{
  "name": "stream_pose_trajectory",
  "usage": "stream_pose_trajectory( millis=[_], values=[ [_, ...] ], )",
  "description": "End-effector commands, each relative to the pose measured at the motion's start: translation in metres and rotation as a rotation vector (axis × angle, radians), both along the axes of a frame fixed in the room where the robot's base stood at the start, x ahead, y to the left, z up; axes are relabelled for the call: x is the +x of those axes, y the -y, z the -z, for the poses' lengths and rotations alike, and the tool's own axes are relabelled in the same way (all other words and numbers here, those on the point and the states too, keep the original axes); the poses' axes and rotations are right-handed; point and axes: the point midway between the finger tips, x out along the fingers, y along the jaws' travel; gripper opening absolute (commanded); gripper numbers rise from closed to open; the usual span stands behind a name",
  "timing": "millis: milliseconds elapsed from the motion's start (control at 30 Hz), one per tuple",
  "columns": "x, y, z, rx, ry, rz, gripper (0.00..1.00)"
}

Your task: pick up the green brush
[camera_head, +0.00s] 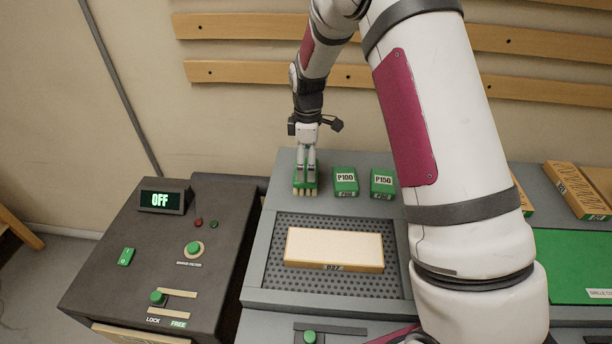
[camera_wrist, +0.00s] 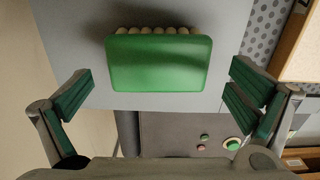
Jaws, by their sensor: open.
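The green brush (camera_wrist: 158,64) has a flat green back and a row of pale bristle tufts along one edge. In the wrist view it lies on the grey bench top between and beyond my open fingers. In the head view the brush (camera_head: 305,187) sits at the back left of the grey bench, left of two green blocks. My gripper (camera_head: 308,165) points down right at the brush and covers part of it. In the wrist view my gripper (camera_wrist: 162,105) is open, with one finger on each side of the brush and visible gaps to both sides.
Green blocks marked P100 (camera_head: 345,181) and P150 (camera_head: 383,183) stand to the right. A pale wooden block (camera_head: 333,248) lies on the perforated plate (camera_head: 283,279) in front. A dark control box (camera_head: 120,265) with an OFF display (camera_head: 160,200) is at left. A slatted wall is behind.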

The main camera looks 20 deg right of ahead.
Motion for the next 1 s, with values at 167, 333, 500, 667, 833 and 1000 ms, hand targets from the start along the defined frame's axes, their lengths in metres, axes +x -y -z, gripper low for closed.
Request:
stream_pose_trajectory(
  millis=[167,333,500,667,833,1000],
  values=[
    [0.001,-0.003,0.024,-0.001,-0.005,-0.002,1.0],
    [0.003,-0.004,0.044,0.0,-0.002,0.0,1.0],
    [0.004,-0.003,0.048,0.0,0.0,0.0,1.0],
    [0.004,-0.003,0.048,0.0,0.0,0.0,0.93],
    [0.004,-0.003,0.048,0.0,0.0,0.0,0.59],
    [0.004,-0.003,0.048,0.0,0.0,0.0,0.59]
  ],
)
